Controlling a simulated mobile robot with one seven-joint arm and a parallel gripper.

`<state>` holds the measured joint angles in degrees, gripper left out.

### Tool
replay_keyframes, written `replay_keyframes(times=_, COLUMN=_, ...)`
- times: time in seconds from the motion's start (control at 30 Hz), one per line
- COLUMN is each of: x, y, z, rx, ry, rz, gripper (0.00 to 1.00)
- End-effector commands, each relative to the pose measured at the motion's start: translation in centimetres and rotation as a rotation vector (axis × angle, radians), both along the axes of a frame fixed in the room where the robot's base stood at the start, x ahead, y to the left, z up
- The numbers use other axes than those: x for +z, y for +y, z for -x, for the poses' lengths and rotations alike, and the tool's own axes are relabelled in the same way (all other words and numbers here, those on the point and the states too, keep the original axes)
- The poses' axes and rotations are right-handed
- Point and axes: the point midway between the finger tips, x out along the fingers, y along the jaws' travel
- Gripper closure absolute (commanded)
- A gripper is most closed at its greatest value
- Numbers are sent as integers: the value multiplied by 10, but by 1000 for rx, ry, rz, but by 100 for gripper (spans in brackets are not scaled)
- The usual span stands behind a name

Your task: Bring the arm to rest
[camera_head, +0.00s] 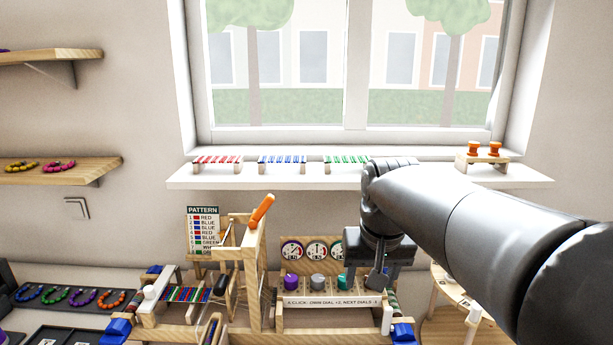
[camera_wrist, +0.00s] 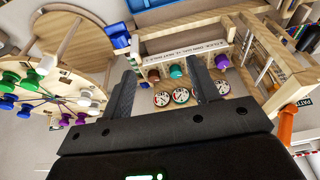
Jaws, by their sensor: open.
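Beyond the fingers are coloured knobs (camera_wrist: 175,71) and round dials (camera_wrist: 181,97) of the board. In the head view the gripper hides part of the board's right side, near the green knob (camera_head: 343,281). I cannot tell whether a finger touches the board.
A pattern card (camera_head: 203,226) stands behind. A round wooden table with spools (camera_wrist: 45,90) is beside the board. Trays of bead rings (camera_head: 65,318) lie at left.

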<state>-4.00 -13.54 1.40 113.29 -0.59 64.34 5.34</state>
Motion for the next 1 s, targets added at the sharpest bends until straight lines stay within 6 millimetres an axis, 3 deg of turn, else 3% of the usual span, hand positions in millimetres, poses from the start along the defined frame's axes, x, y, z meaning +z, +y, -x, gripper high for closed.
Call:
replay_keyframes(times=0.03, x=-2, y=-5, z=18, rx=-2, ry=-21, rz=0, gripper=45)
replay_keyframes(times=0.3, x=-29, y=-25, z=97, rx=-6, ry=-127, rz=3, gripper=45)
replay_keyframes(times=0.5, x=-56, y=-34, z=139, rx=-7, ry=-188, rz=7, gripper=45)
replay_keyframes(times=0.7, x=-70, y=-36, z=155, rx=-7, ry=-213, rz=9, gripper=45)
replay_keyframes(times=1.0, x=-71, y=-36, z=156, rx=-7, ry=-214, rz=9, gripper=45)
